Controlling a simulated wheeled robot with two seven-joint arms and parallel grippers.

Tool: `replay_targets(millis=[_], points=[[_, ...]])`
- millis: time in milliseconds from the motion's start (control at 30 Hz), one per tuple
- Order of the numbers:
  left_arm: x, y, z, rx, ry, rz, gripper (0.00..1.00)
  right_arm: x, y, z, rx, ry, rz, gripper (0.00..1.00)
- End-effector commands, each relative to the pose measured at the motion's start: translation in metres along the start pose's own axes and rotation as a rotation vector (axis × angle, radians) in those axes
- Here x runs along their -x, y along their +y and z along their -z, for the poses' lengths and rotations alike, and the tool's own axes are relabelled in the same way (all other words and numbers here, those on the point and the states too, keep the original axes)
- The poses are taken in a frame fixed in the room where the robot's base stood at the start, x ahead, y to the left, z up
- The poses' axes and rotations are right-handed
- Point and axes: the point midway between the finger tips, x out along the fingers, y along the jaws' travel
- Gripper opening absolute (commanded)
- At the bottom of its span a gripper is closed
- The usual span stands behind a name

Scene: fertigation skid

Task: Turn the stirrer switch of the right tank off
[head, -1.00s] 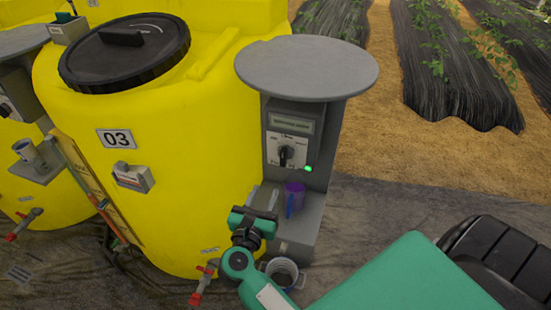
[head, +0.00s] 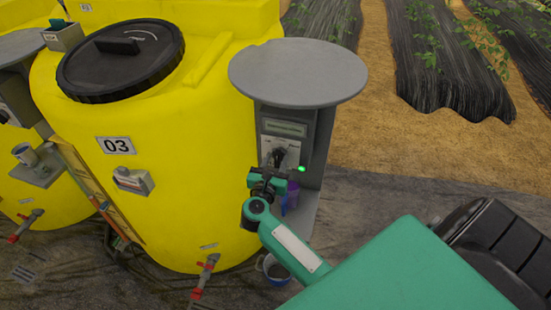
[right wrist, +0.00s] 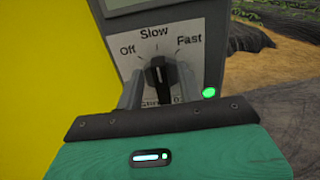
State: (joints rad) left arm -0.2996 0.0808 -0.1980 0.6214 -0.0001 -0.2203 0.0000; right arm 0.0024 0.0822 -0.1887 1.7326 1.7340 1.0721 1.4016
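The stirrer switch is a black knob (right wrist: 159,72) on a pale plate marked Off, Slow and Fast. Its white mark points up at Slow. In the head view the switch plate (head: 285,148) is on the grey control post beside the yellow tank 03 (head: 195,160). A green lamp (right wrist: 209,92) glows at the plate's lower right. My right gripper (head: 272,170) is in front of the plate. In the right wrist view its two grey fingers (right wrist: 159,85) are apart, one on each side of the knob. I cannot tell whether they touch it. My left gripper is not in view.
A round grey top (head: 298,72) overhangs the post. A purple jug (head: 292,193) stands on the ledge below the switch, partly hidden by my gripper. A bucket (head: 275,268) is on the ground below. Another yellow tank (head: 25,185) is at the left.

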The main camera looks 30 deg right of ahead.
Motion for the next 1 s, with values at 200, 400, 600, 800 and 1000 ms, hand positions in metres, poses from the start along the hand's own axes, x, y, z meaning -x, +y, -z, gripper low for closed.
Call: replay_targets(millis=[200, 400, 600, 800, 1000], points=[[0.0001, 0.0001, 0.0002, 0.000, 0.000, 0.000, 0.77, -0.0015, -0.0001, 0.0004, 0.000, 0.000, 0.000, 0.38], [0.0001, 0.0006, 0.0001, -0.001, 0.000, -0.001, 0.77, -0.0012, -0.0001, 0.0003, 0.000, 0.000, 0.000, 0.10], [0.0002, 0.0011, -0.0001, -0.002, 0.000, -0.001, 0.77, -0.0011, -0.0002, 0.0004, 0.001, 0.000, 0.000, 0.00], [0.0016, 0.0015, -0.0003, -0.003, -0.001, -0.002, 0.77, -0.0006, 0.0006, 0.0001, 0.035, 0.001, 0.000, 0.00], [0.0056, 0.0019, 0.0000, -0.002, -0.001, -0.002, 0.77, -0.0004, 0.0022, -0.0002, 0.138, 0.002, 0.001, 0.00]])
